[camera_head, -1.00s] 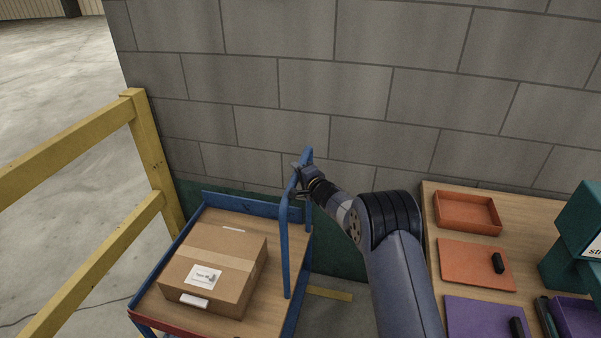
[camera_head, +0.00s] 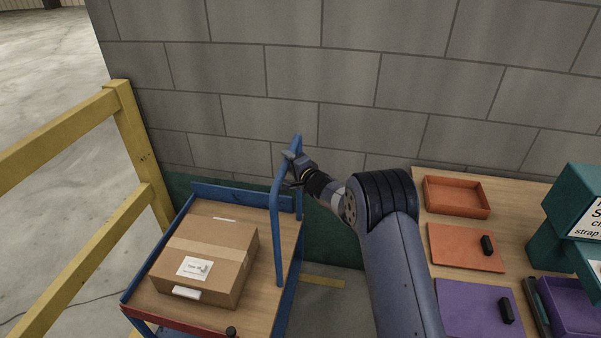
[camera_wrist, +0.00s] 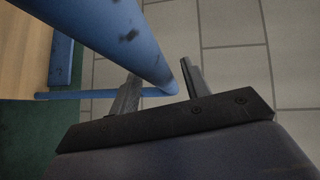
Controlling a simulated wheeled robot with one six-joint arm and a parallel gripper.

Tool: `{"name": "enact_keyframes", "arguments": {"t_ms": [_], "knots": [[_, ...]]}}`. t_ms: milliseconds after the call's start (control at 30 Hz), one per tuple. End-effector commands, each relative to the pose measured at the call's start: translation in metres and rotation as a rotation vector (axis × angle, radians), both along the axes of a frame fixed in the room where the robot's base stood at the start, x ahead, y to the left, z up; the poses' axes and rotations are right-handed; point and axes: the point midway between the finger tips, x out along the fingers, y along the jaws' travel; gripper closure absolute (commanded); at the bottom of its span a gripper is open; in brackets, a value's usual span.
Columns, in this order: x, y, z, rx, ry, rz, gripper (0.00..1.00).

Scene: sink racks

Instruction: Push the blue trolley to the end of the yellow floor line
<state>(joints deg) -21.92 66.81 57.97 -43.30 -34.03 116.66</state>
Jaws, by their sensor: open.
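The blue trolley (camera_head: 197,190) stands at the lower left in the head view, with a wooden deck and a raised blue handle (camera_head: 276,222) on its right side. A taped cardboard box (camera_head: 205,258) with a white label rests on the deck. My gripper (camera_head: 289,170) is at the upper part of the handle. In the wrist view the blue handle bar (camera_wrist: 130,38) runs down to between the two open fingers (camera_wrist: 160,92); I cannot tell whether they touch it. A short piece of the yellow floor line (camera_head: 324,282) shows right of the trolley; its end is hidden.
A yellow railing (camera_head: 130,130) stands close on the trolley's left. A grey block wall (camera_head: 320,85) is behind. A wooden table (camera_head: 420,180) on the right holds an orange tray (camera_head: 457,197), orange and purple panels and a teal box (camera_head: 570,215).

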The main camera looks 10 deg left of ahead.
Motion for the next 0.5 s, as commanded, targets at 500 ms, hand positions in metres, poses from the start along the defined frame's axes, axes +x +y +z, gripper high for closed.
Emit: {"name": "enact_keyframes", "arguments": {"t_ms": [500], "knots": [[-0.051,-0.049,0.010,0.001,-0.001,0.000,0.55]]}}
